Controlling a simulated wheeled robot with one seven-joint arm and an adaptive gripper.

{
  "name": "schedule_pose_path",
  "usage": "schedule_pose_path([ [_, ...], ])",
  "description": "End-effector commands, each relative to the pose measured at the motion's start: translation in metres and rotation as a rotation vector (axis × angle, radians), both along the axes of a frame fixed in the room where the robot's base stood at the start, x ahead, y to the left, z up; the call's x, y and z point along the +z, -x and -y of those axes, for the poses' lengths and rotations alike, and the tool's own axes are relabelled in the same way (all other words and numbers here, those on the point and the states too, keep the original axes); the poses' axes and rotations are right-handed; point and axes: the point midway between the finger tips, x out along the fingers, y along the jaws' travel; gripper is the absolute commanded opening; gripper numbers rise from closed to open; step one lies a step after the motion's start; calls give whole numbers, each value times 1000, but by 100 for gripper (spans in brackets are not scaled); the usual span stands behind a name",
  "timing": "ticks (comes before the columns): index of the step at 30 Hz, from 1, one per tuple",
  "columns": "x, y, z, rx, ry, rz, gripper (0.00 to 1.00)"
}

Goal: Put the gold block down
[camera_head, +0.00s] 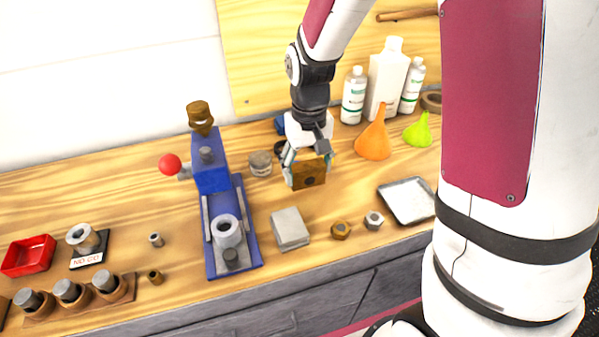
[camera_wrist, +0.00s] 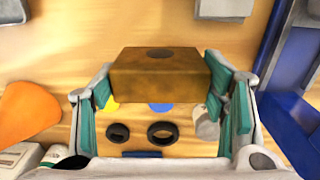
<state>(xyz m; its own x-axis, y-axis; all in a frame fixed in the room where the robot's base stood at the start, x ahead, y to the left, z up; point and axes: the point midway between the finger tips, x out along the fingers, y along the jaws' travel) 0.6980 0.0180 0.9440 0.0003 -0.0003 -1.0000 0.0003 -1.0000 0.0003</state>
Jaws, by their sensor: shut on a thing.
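The gold block (camera_head: 310,174) is a brown-gold cuboid with a dark round hole in its face. My gripper (camera_head: 307,168) is shut on it, with one finger on each side. In the wrist view the gold block (camera_wrist: 160,75) sits between the teal finger pads of my gripper (camera_wrist: 160,95). The block is over the wooden bench (camera_head: 345,200), right of the blue press and behind a grey block. I cannot tell whether its underside touches the bench.
The blue press (camera_head: 211,175) with a red ball handle stands left. The grey block (camera_head: 290,229), two nuts (camera_head: 341,230) and a metal tray (camera_head: 407,200) lie in front. An orange funnel (camera_head: 374,140) and white bottles (camera_head: 386,80) stand right and behind. Dark rings (camera_wrist: 161,132) lie near my gripper.

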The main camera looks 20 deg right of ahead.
Motion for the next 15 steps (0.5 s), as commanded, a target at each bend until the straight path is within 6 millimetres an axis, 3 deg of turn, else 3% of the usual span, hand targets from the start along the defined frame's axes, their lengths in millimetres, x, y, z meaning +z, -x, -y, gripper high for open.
schedule_pose_path([
  [3, -1, -15, -9, 2, 0, 1, 22],
  [8, -3, -21, -12, 0, 0, -1, 22],
  [15, -30, -20, -12, 0, 0, -3, 22],
])
